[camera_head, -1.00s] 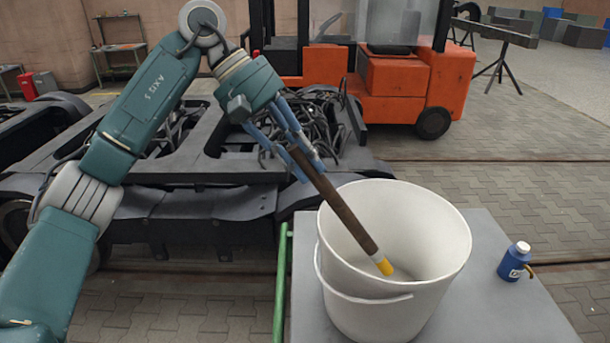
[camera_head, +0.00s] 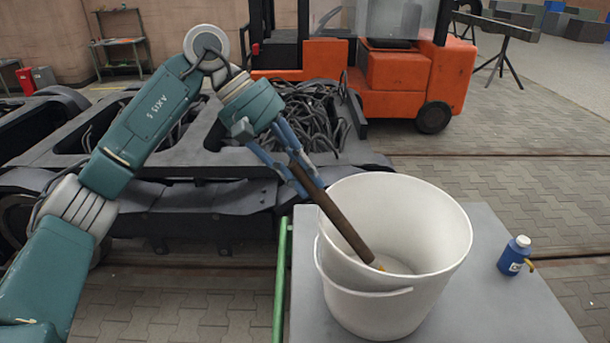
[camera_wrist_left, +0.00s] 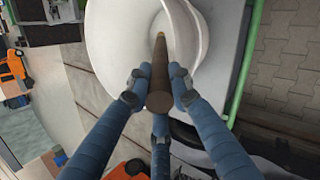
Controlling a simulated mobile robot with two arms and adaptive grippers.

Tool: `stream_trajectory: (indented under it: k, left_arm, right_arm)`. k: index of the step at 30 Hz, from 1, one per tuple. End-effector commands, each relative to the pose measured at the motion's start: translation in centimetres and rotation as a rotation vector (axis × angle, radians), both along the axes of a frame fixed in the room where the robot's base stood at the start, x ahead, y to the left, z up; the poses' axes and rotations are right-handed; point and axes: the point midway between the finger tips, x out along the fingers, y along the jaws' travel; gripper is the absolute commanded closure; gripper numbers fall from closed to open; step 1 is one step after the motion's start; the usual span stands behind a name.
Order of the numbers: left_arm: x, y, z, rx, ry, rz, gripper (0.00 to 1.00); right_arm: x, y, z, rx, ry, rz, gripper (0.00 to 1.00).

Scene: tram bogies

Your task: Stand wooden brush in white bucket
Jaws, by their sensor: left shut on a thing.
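The wooden brush (camera_head: 343,223) has a brown handle and a yellow lower end. It slants down to the right over the near-left rim and into the white bucket (camera_head: 412,223), with its lower end inside. My left gripper (camera_head: 298,178) is shut on the upper part of the handle, outside and above the bucket's left rim. In the left wrist view the blue fingers (camera_wrist_left: 155,92) close around the brush (camera_wrist_left: 160,77), which points into the bucket (camera_wrist_left: 197,32). Whether its tip touches the bucket floor cannot be told. My right gripper is not in view.
The bucket stands on a grey table (camera_head: 480,290) with a green rail (camera_head: 281,270) at its left. A blue bottle (camera_head: 514,256) stands to the right on the table. A dark bogie frame (camera_head: 190,200) and an orange forklift (camera_head: 405,85) are behind.

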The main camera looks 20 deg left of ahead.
Motion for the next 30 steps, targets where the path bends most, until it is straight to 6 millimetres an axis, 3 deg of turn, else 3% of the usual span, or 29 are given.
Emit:
stream_trajectory:
  k: [1, 2, 4, 17, 20, 24, 30]
  left_arm:
    - [0.0, 0.0, 0.1, -0.001, -0.001, 0.0, 1.0]
    - [0.0, 0.0, 0.1, 0.0, 0.0, 0.0, 0.74]
    - [0.0, 0.0, 0.1, 0.0, 0.0, 0.0, 0.61]
    - [0.0, 0.0, 0.8, -0.001, -0.001, 0.0, 0.61]
    - [0.0, 0.1, 1.9, -0.001, -0.002, 0.001, 0.61]
    - [-0.1, 2.0, 3.9, -0.001, -0.005, 0.003, 0.61]
    - [-0.3, 4.7, 7.7, -0.001, -0.004, 0.002, 0.61]
  right_arm:
    - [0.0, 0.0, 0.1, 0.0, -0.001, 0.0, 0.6]
    - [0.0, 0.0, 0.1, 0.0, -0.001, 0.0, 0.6]
    - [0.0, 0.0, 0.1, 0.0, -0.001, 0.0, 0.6]
    - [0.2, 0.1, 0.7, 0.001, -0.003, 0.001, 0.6]
    - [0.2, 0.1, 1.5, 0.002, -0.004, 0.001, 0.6]
    - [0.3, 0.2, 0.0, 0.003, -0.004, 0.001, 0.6]
    - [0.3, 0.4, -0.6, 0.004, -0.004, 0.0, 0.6]
